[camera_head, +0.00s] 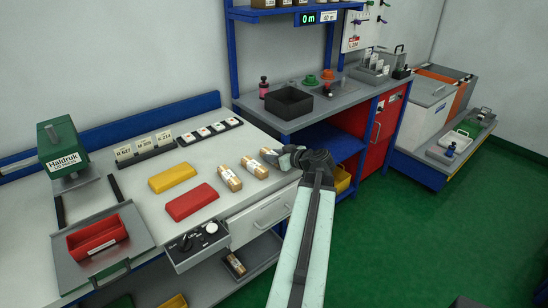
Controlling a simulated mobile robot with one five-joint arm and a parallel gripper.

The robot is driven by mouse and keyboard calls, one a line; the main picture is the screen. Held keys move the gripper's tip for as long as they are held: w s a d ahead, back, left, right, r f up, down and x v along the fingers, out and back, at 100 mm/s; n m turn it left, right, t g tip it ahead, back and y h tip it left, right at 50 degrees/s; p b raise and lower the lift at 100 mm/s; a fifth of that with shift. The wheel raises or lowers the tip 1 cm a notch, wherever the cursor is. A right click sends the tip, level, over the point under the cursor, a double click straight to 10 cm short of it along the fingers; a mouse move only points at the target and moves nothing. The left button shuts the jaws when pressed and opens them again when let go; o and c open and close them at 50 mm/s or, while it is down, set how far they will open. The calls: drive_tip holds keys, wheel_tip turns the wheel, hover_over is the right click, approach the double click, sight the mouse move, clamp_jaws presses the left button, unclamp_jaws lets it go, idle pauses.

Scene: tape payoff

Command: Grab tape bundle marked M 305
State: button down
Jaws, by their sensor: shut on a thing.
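Two tan tape bundles with white labels lie near the right front of the white worktop; the label text is too small to read. The left bundle (229,177) is free. The right bundle (255,167) is right at my gripper (267,155), which reaches in from the right over the worktop edge. My gripper is shut on this right bundle, though the exact contact between fingers and bundle is partly hidden. A third similar bundle (236,264) sits below the worktop, by the lower shelf. I cannot tell which one is marked M 305.
Yellow (172,177) and red (192,202) pads lie left of the bundles. Behind them stands a card holder (146,149). A control box (197,246) hangs at the front edge. A black bin (289,102) stands on the grey bench. Green floor is clear at right.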

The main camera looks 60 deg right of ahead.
wheel_tip(320, 180, up, 10)
drive_tip(key=p, duration=1)
drive_tip(key=shift+r, duration=0.15)
